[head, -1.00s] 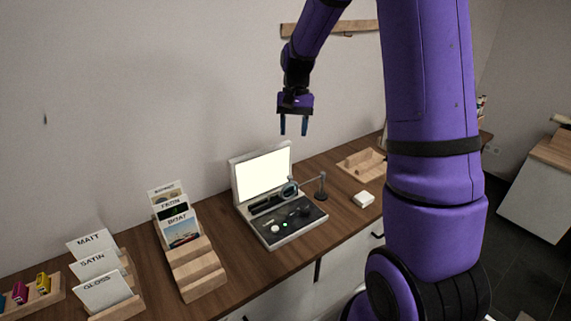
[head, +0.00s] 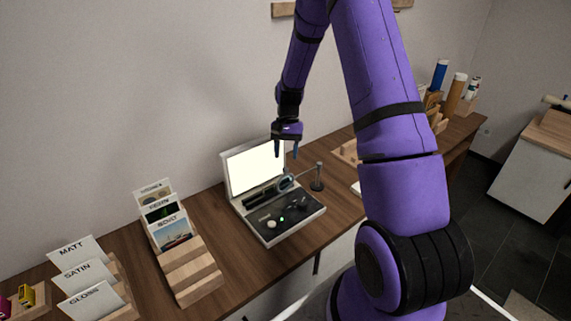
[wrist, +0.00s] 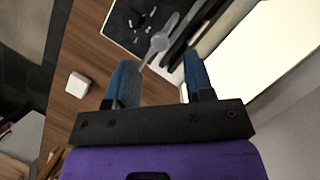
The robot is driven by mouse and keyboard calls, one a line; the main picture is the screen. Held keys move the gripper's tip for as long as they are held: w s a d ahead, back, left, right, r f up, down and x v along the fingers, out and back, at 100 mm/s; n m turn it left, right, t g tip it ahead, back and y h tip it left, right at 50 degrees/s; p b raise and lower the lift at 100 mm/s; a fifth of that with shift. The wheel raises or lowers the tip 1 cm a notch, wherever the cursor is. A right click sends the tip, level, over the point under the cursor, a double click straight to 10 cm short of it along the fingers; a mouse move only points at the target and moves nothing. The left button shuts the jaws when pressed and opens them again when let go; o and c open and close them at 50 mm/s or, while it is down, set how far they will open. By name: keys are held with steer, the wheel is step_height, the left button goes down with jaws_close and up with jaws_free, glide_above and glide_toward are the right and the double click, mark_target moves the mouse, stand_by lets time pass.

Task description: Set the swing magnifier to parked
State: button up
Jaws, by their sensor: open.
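The swing magnifier has a round lens (head: 285,183) on a thin arm that runs right to an upright post (head: 318,178) on a dark base. The lens hangs over the console (head: 280,220), in front of its bright screen (head: 255,168). In the wrist view the lens (wrist: 160,41) shows ahead of the fingers, over the console's dark panel. My gripper (head: 286,151) is open and empty, above the lens and apart from it. Its blue fingers (wrist: 160,65) also show in the wrist view; the post cannot be made out there.
A small white box (head: 356,188) and a wooden tray (head: 345,152) lie to the right of the post. A card rack (head: 190,270) stands left of the console, with labelled cards farther left. The wall is close behind the table.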

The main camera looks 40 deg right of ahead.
mark_target(285, 168)
steer(key=shift+x, duration=2)
jaws_close()
